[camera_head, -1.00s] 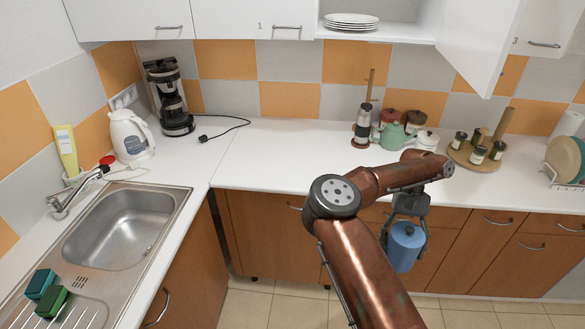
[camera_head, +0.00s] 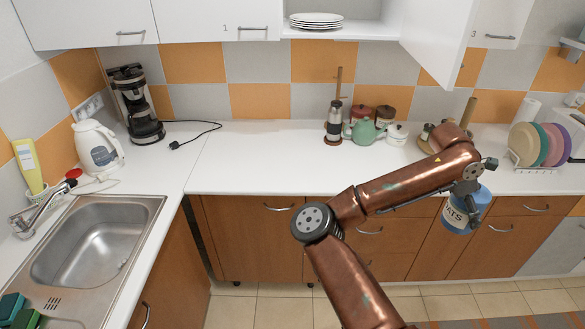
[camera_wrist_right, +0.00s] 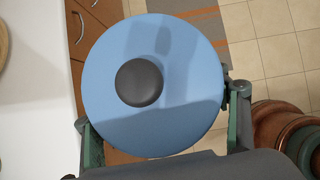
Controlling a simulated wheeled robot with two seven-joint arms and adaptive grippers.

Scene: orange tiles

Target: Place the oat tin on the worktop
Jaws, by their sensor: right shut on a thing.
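The oat tin (camera_head: 463,213) is a blue cylinder with a white label reading part of "OATS". My right gripper (camera_head: 473,188) is shut on it, and the tin hangs tilted in front of the cabinet fronts, off the worktop (camera_head: 265,160). In the right wrist view, the tin's blue lid (camera_wrist_right: 190,55) with a dark round knob fills the middle, with a finger on either side. The worktop edge shows there at the left, with drawer fronts and floor beyond the tin. My left gripper is not in view.
A teapot (camera_head: 364,132), a grinder (camera_head: 333,125) and jars stand at the back of the worktop. A rack of coloured plates (camera_head: 552,145) stands at the right. The sink (camera_head: 90,245), kettle (camera_head: 97,147) and coffee maker (camera_head: 140,110) are left. The middle of the worktop is clear.

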